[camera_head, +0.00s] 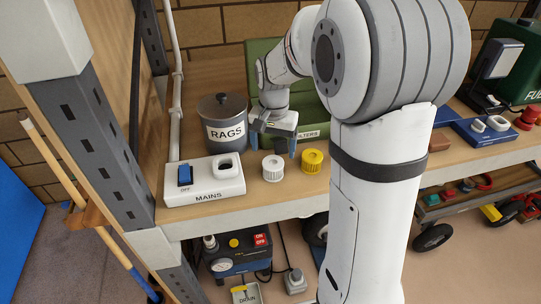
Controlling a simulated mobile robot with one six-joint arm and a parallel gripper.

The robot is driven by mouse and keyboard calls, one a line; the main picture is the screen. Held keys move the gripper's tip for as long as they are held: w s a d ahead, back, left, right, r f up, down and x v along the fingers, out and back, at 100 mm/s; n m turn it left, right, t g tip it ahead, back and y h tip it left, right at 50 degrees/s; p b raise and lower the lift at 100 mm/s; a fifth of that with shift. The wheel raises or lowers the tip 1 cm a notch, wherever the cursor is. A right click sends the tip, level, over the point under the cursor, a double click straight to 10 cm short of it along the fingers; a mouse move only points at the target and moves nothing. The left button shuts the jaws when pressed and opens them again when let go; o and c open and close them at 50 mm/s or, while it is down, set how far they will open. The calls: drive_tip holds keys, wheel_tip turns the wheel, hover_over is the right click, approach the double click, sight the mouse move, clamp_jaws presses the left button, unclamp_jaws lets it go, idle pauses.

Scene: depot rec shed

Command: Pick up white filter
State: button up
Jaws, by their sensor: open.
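The white filter (273,168) is a short ribbed white cylinder standing on the wooden shelf. A similar yellow filter (312,161) stands just to its right. My gripper (273,147) is open with its blue-tipped fingers pointing down, above and behind the white filter. The fingers look empty, and I cannot tell the exact gap to the filter. The green bin labelled FILTERS (262,52) stands behind my gripper and is partly hidden by my arm.
A grey lidded RAGS pot (222,110) and a white MAINS switch box (206,192) stand to the left. A metal post (97,150) rises at the left. Bare shelf shows in front of the filters.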

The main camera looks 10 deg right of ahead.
sight(273, 162)
drive_tip(key=f, duration=0.2)
drive_tip(key=f+p, duration=0.1)
drive_tip(key=f, duration=0.4)
drive_tip(key=shift+w+d+f+p, duration=0.1)
drive_tip(key=shift+w+f+p, duration=0.2)
drive_tip(key=shift+w+f, duration=0.1)
drive_tip(key=c, duration=1.1)
